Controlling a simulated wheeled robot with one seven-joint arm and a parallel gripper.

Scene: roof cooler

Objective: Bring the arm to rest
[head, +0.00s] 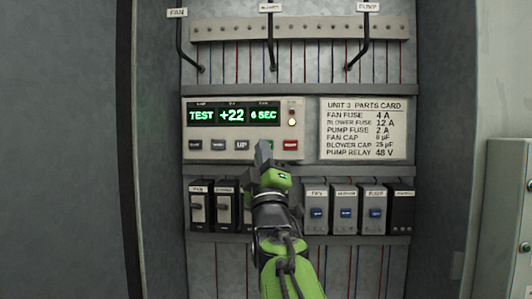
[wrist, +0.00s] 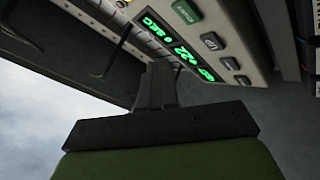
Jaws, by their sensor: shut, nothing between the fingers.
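My gripper (head: 264,153) is at the end of my green arm, in the middle of the head view. Its dark fingers are shut with nothing between them and point up at the lower edge of the control panel (head: 245,156). They cover part of the button row; I cannot tell whether they touch it. The panel display (head: 233,115) reads TEST, +22 and 6 SEC in green. In the wrist view the shut fingers (wrist: 158,85) stand upright in front of the tilted panel (wrist: 225,30).
A parts card (head: 363,129) is right of the panel. Below are dark fuse blocks (head: 198,208) on the left and grey modules with blue switches (head: 345,210) on the right. Hooked rods hang above. Cabinet walls (head: 160,150) close in both sides; a grey box (head: 507,210) stands at far right.

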